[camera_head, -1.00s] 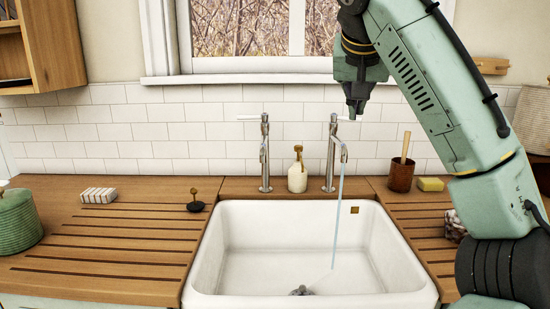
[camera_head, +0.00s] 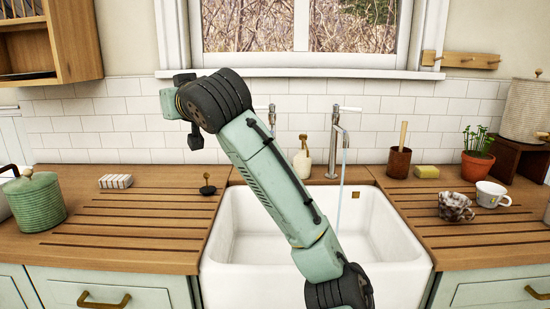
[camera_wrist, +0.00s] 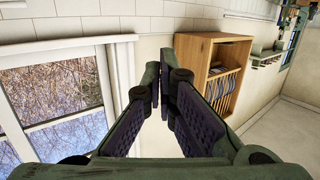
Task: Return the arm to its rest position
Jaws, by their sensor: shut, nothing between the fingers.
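My arm rises across the sink in the head view and bends at a dark joint to the left of the taps. My gripper is mostly hidden behind the arm there. In the wrist view my gripper (camera_wrist: 164,95) shows with its two dark-padded fingers shut and nothing between them. It is clear of the counter, with the window (camera_wrist: 58,105) to its left and the wooden wall cupboard (camera_wrist: 222,75) to its right in that view.
The white sink (camera_head: 405,247) has water running from the right tap (camera_head: 337,143). A green pot (camera_head: 36,203) stands on the left counter. Two cups (camera_head: 455,207) (camera_head: 491,194) and a potted plant (camera_head: 478,165) stand on the right. Bare slatted wood (camera_head: 125,235) lies left of the sink.

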